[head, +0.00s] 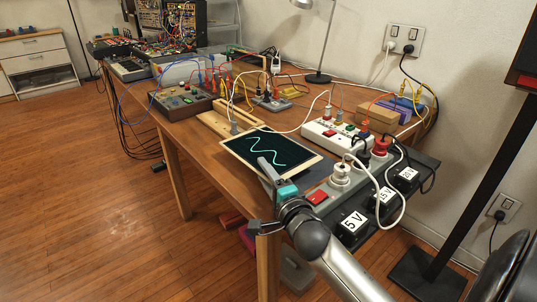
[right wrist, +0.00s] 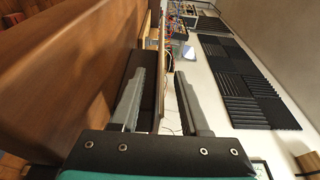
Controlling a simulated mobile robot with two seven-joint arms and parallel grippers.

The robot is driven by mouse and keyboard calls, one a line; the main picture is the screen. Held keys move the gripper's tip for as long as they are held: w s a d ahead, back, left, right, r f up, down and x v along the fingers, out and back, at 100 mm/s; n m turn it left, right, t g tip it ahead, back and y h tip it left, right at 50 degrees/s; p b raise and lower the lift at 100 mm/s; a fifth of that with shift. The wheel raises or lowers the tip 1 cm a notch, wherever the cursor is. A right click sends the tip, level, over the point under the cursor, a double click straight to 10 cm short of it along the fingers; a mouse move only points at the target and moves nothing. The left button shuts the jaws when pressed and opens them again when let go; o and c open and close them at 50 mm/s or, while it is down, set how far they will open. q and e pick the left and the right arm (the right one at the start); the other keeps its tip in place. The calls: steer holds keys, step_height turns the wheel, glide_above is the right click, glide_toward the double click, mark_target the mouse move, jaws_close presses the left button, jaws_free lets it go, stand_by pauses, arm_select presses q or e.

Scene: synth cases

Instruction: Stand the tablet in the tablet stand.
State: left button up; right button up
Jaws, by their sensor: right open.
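The tablet (head: 252,148), with a dark screen, pale rim and cyan wavy line, lies face up near the table's front edge in the head view. A pale wooden slotted piece (head: 214,122), which looks like the tablet stand, lies just behind and left of it. My right gripper (head: 264,170) is at the tablet's near edge, one finger showing over the screen. In the right wrist view its fingers (right wrist: 160,78) are apart; a thin edge shows between them, but I cannot tell if it is the tablet's. My left gripper is not in view.
A power strip (head: 318,197) with plugs and black adapters stands right of the tablet. A white box (head: 334,134) with cables is behind it. A dark control box (head: 182,101) stands left of the stand. A white cable crosses behind the tablet. The wooden table (head: 200,150) has bare space left of the tablet.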

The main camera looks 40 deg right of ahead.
steer(key=shift+w+d, duration=0.2)
steer(key=shift+w, duration=0.8)
steer(key=shift+c, duration=0.2)
jaws_close()
stand_by(0.5)
steer(key=shift+r, duration=0.1)
